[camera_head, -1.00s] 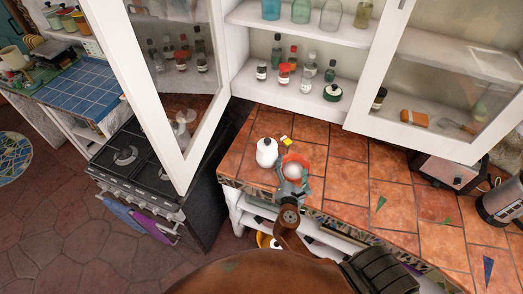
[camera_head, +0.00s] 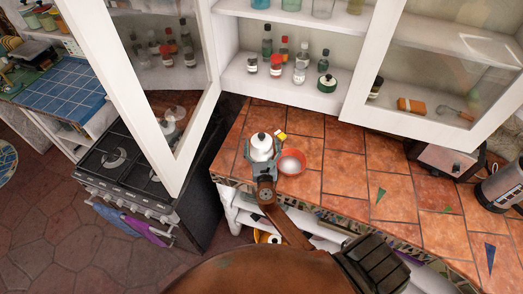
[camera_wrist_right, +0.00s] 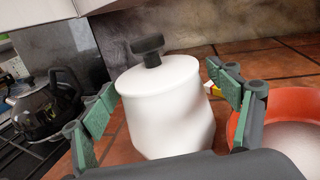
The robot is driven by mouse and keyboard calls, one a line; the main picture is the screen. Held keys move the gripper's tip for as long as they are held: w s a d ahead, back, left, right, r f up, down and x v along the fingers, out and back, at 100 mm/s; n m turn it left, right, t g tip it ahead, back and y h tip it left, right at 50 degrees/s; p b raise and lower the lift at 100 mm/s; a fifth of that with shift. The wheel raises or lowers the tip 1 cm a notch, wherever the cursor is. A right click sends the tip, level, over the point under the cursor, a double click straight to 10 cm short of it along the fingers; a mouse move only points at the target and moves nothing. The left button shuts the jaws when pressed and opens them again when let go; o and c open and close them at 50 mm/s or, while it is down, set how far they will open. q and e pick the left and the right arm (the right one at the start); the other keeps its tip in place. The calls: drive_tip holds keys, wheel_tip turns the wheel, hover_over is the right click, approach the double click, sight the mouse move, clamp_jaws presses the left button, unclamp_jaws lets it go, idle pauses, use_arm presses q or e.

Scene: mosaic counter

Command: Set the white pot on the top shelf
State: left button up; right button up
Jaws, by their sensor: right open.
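The white pot (camera_head: 262,146) with a dark knob stands on the tiled counter near its left end. In the right wrist view the white pot (camera_wrist_right: 168,108) is upright between the fingers of my right gripper. My right gripper (camera_head: 261,160) is open around the pot, and a gap shows on the left side between pad and pot. The right gripper's fingers (camera_wrist_right: 165,105) show green pads. The top shelf (camera_head: 300,14) of the open wall cabinet holds several glass jars. My left gripper is not in view.
A red bowl (camera_head: 291,162) stands close to the right of the pot, and a small yellow item (camera_head: 281,134) lies behind it. The cabinet's open glass door (camera_head: 150,90) hangs to the left. The lower shelf (camera_head: 290,88) carries several bottles. A black kettle (camera_wrist_right: 45,105) stands on the stove.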

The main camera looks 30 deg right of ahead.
drive_tip(key=shift+w, duration=0.1)
drive_tip(key=c, duration=2.1)
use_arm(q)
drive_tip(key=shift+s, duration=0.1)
use_arm(e)
drive_tip(key=shift+r, duration=0.1)
drive_tip(key=shift+c, duration=0.5)
